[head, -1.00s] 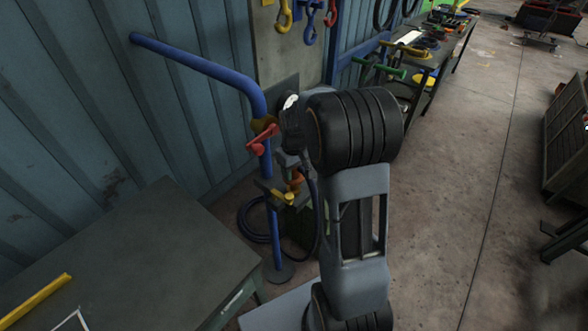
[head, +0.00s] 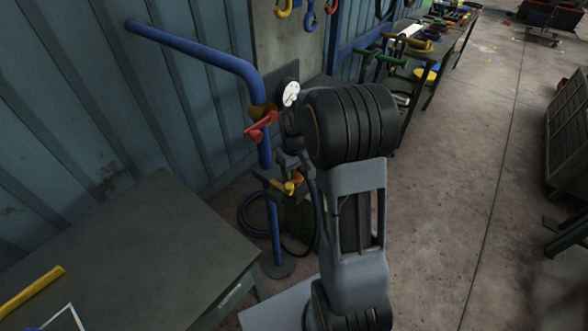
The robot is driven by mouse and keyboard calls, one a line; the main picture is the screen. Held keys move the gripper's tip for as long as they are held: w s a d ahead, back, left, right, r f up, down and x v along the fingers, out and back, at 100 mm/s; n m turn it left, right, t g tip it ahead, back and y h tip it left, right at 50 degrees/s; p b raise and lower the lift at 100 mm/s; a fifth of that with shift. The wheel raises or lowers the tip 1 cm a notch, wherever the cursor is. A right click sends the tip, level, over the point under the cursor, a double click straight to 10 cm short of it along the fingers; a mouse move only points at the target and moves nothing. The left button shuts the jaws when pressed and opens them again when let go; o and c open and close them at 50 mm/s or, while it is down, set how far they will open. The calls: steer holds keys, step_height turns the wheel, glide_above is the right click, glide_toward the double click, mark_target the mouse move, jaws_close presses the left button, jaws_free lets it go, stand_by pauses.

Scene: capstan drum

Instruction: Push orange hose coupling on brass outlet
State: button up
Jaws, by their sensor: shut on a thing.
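The orange hose coupling (head: 297,177) shows as a small orange patch under my gripper (head: 292,168), which is shut on it. A yellow brass-coloured piece (head: 288,187), which looks like the brass outlet, sits just below and left of the coupling at the blue standpipe (head: 265,151). The two look very close in the picture. I cannot tell whether the coupling is on the outlet or only touching it. My wrist and arm hide the right side of this spot.
A red valve handle (head: 262,126) sticks out from the pipe above the gripper. A round white gauge (head: 291,94) is behind. A dark hose (head: 248,220) lies coiled at the pipe's foot. A dark table (head: 130,250) fills the lower left; open floor lies right.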

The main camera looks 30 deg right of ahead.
steer(key=shift+f+b, duration=0.3)
steer(key=shift+f, duration=0.15)
stand_by(0.4)
steer(key=o, duration=1.1)
steer(key=shift+o, duration=0.2)
step_height(320, 180, up, 14)
steer(key=shift+f+b, duration=0.1)
steer(key=shift+b, duration=0.3)
steer(key=shift+s+a+f+m, duration=0.15)
steer(key=shift+s+f+m, duration=0.3)
steer(key=shift+f, duration=0.15)
steer(key=shift+s+a+f+m, duration=0.1)
steer(key=shift+s+f+m, duration=0.3)
steer(key=shift+f, duration=0.2)
steer(key=s+a+t, duration=0.2)
steer(key=s+a, duration=0.2)
steer(key=s, duration=0.3)
steer(key=s+a+r+t, duration=0.1)
steer(key=s+a+t, duration=0.1)
steer(key=s+a, duration=0.3)
steer(key=shift+s+r, duration=0.2)
steer(key=shift+s, duration=1)
